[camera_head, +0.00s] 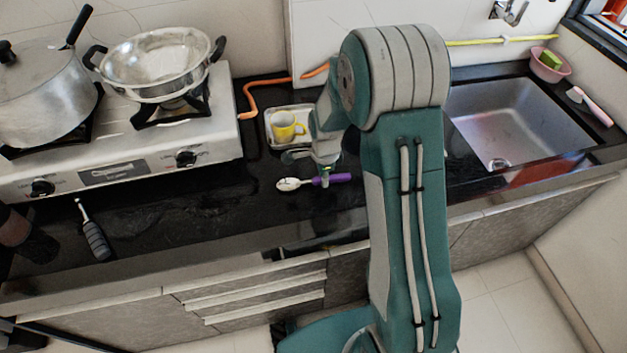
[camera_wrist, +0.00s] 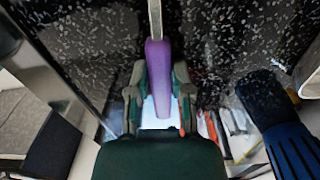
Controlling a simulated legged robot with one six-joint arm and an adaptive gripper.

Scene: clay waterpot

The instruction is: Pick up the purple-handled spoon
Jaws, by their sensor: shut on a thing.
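The purple-handled spoon (camera_head: 291,184) shows in the head view over the dark counter, its pale bowl to the left and its purple handle to the right. My gripper (camera_head: 323,174) is at the handle, pointing down from above. In the wrist view the purple handle (camera_wrist: 157,60) runs between the two fingers of my gripper (camera_wrist: 158,72), which are shut on it; the metal stem extends toward the top edge. The handle's far end reaches down toward the palm. I cannot tell whether the spoon touches the counter.
A white tray (camera_head: 273,142) with a yellow cup (camera_head: 286,127) is just behind my gripper. A stove (camera_head: 120,172) with a pot (camera_head: 45,95) and a pan (camera_head: 158,65) is left. A dark-handled utensil (camera_head: 95,238) lies front left. The sink (camera_head: 520,115) is right.

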